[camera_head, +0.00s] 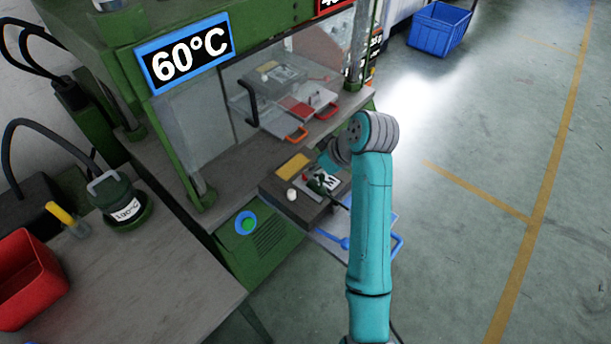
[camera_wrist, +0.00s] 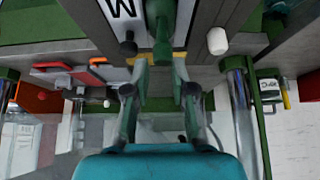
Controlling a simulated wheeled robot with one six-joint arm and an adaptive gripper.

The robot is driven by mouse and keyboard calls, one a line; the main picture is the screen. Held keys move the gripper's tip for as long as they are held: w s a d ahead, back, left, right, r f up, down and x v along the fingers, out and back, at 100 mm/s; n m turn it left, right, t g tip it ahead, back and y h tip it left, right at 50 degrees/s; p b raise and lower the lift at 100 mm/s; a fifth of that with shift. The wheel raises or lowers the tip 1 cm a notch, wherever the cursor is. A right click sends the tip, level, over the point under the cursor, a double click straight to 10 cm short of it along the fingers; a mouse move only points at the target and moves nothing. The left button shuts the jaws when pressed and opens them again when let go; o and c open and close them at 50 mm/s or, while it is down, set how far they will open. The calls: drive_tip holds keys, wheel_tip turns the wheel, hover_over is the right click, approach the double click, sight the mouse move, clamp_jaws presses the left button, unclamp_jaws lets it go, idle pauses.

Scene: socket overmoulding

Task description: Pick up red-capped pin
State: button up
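My gripper (camera_wrist: 160,72) shows in the wrist view with its two fingers apart. A green upright-looking part (camera_wrist: 162,40) lies just beyond the gap between the fingertips; I cannot tell whether it touches them. In the head view my arm reaches to the dark block (camera_head: 283,207) at the front of the press, and the gripper is partly hidden behind my arm. A small red spot (camera_head: 306,178) shows on that block and may be the red-capped pin's cap. I cannot make out the pin clearly in the wrist view.
A white knob (camera_head: 291,195) stands on the block; it also shows in the wrist view (camera_wrist: 217,41), with a black knob (camera_wrist: 128,46) to its left. The press posts and a blue-handled tray (camera_head: 392,247) are close by. Red and orange handled parts (camera_head: 297,134) lie inside the press.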

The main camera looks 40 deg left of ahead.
sight(305, 179)
drive_tip(key=shift+x, duration=2.4)
drive_tip(key=shift+s+a+r, duration=0.1)
drive_tip(key=shift+a, duration=0.05)
clamp_jaws()
drive_tip(key=shift+r, duration=0.1)
